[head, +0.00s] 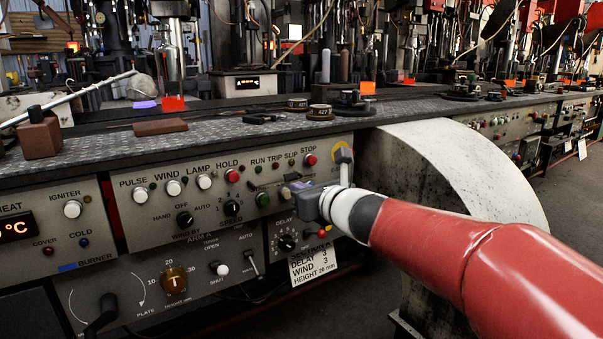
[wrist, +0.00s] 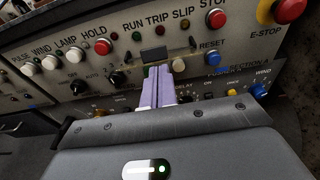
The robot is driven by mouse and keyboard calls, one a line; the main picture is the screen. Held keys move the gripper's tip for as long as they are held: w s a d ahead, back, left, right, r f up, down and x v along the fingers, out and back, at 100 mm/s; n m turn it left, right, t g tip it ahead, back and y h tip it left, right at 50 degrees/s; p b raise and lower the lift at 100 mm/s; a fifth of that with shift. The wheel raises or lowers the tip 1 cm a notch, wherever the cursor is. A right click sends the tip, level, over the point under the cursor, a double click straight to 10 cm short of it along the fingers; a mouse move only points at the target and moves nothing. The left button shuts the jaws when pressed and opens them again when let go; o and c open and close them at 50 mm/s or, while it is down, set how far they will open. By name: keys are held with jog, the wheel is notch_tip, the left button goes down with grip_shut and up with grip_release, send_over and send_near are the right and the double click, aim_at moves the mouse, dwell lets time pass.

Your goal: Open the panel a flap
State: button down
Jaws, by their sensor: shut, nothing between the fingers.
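The control panel (head: 215,205) fills the near front of the bench, with labelled knobs and buttons. A small dark rectangular plate (wrist: 153,54), which may be the flap, sits below the RUN, TRIP and SLIP labels. I cannot tell how far open it is. My gripper (head: 297,186) is in front of the panel's right part, below the STOP button. In the wrist view its purple fingers (wrist: 160,70) are shut and empty, pointing at the panel just below the plate. I cannot tell whether they touch it. The fingers and wrist hide part of the panel behind them.
A red STOP button (wrist: 215,18), a blue RESET button (wrist: 212,59) and a red E-STOP (wrist: 290,9) sit to the right of the fingers. A green button (head: 263,199) is close on the left. A pale curved guard (head: 460,160) stands to the right.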

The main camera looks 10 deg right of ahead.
jog(key=shift+w+r+g+p, duration=0.2)
jog(key=shift+r+g+p, duration=0.7)
jog(key=shift+p, duration=2.4)
jog(key=shift+r+p, duration=0.15)
jog(key=shift+p, duration=0.2)
jog(key=shift+w+r, duration=0.1)
jog(key=shift+w, duration=0.05)
